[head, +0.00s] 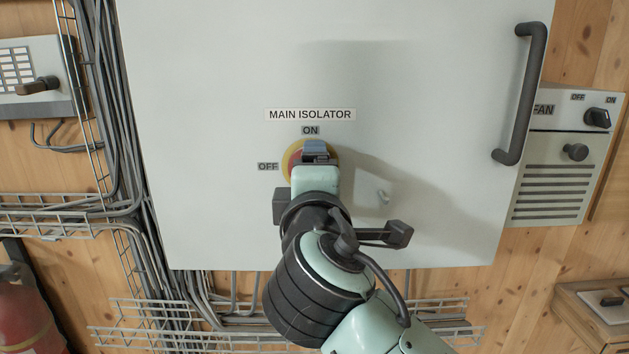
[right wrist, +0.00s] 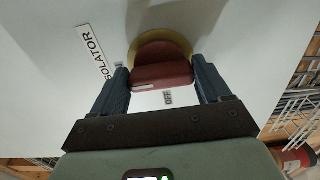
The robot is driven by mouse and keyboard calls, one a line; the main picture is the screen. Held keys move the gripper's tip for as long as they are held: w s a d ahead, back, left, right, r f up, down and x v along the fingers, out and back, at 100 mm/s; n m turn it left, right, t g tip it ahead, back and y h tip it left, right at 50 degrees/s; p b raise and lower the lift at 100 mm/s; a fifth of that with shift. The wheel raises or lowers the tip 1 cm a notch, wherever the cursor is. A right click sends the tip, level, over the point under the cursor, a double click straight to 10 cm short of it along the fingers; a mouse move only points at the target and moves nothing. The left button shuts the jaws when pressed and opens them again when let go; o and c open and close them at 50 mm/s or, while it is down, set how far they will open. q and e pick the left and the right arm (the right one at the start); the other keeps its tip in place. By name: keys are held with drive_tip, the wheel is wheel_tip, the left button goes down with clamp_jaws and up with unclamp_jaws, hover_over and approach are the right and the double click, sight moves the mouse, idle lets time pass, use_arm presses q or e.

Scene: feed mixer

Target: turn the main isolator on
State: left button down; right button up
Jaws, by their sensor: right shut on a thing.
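The main isolator is a red handle (right wrist: 163,68) on a round yellow plate (head: 290,152), set on a large pale cabinet door. The MAIN ISOLATOR label (head: 310,115) and the ON label (head: 310,130) are above it, the OFF label (head: 268,167) to its left. My right gripper (head: 315,153) covers most of the handle in the head view. In the right wrist view the handle is between the two dark fingers of that gripper (right wrist: 163,88), with the OFF label close by its near edge. The gripper is shut on the handle. My left gripper is not in view.
A fan box (head: 553,165) stands to the right. Cable trays and a grey box (head: 35,75) are at left.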

drive_tip(key=shift+r, duration=0.1)
idle(0.3)
drive_tip(key=o, duration=1)
drive_tip(key=shift+w, duration=0.1)
drive_tip(key=s+b, duration=0.2)
drive_tip(key=s, duration=1.1)
drive_tip(key=shift+s, duration=0.25)
